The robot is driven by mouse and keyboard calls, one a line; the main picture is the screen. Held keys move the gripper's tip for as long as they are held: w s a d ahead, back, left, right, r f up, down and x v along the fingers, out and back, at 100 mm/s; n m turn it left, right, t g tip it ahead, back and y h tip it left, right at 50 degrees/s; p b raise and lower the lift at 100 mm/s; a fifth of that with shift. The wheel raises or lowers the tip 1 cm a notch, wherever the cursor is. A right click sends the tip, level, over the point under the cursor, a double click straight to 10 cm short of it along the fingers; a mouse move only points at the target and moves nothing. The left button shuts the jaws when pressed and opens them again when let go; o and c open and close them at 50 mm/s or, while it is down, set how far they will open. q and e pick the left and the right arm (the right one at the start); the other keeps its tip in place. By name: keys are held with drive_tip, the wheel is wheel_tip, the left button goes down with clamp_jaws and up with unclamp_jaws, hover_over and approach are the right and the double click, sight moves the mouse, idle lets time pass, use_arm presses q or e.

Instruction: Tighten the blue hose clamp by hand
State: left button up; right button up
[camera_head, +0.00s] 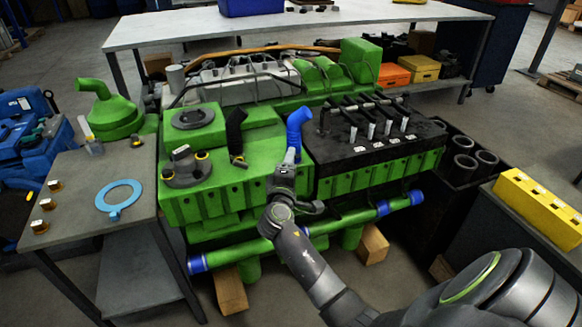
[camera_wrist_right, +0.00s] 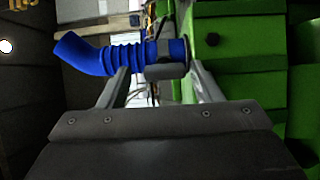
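The blue hose (camera_head: 297,122) stands bent on the green engine (camera_head: 240,140), left of the black cylinder head. In the right wrist view the ribbed blue hose (camera_wrist_right: 90,55) runs sideways towards a green block. A dark grey clamp (camera_wrist_right: 165,68) sits around its end near the block. My right gripper (camera_head: 290,156) is at the hose's base; in the wrist view its fingers (camera_wrist_right: 160,75) are apart, one on each side of the clamp. A gap shows at the left finger; contact at the right finger cannot be told. My left gripper is not in view.
A black hose (camera_head: 236,132) stands left of the blue one. The black cylinder head (camera_head: 372,138) with upright injectors is close on the right. A grey side table (camera_head: 85,180) holds a light-blue ring (camera_head: 119,198). A yellow block (camera_head: 538,208) lies at right.

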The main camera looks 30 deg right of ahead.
drive_tip(key=shift+f, duration=0.25)
